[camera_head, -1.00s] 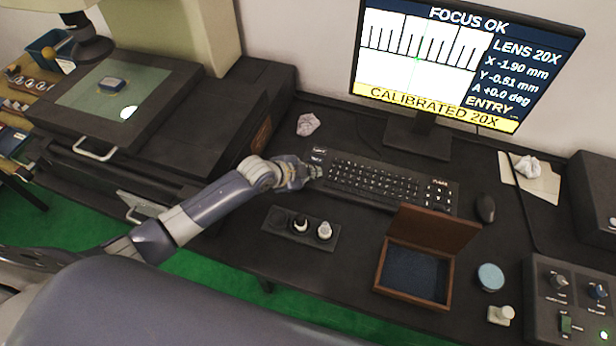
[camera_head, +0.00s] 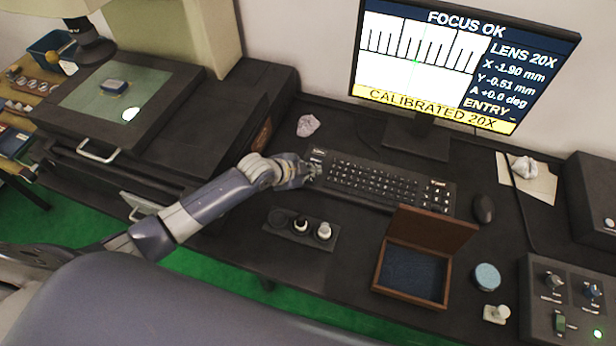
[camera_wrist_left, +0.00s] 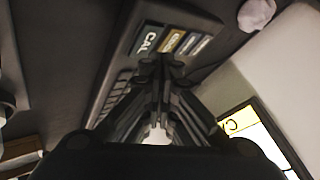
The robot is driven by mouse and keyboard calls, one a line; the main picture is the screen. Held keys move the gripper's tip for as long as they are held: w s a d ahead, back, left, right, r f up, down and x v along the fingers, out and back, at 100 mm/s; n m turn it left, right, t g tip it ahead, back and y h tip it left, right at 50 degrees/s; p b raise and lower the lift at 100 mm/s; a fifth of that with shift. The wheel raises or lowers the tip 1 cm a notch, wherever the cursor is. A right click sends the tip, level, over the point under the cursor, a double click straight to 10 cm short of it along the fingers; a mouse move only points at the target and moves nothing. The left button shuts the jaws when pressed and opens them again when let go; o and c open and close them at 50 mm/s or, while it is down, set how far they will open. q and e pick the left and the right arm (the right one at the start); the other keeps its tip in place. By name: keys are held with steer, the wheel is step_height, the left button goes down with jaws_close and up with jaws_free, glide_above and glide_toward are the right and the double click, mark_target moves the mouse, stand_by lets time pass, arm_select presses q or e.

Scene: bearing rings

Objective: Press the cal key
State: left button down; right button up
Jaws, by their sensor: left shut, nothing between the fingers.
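The black keyboard (camera_head: 385,184) lies on the dark desk below the monitor. In the left wrist view, the CAL key (camera_wrist_left: 148,40) shows as a dark key with white letters at the end of a row of coloured label keys. My left gripper (camera_head: 313,172) is at the keyboard's left end, shut and empty. In the wrist view its fingertips (camera_wrist_left: 160,64) are right by the lower edge of the CAL key; I cannot tell whether they touch it. The monitor (camera_head: 455,65) reads "FOCUS OK" and "CALIBRATED 20X". My right gripper is not in view.
A lens holder (camera_head: 275,222) and an open wooden box (camera_head: 380,275) are in front of the keyboard. A mouse (camera_head: 483,209) is right of it. The microscope stage (camera_head: 165,105) stands at left.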

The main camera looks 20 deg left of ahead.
mark_target(310, 181)
arm_select(q)
steer(key=shift+r+p, duration=2.3)
steer(key=shift+r, duration=0.3)
steer(key=shift+f, duration=0.1)
steer(key=shift+s, duration=0.1)
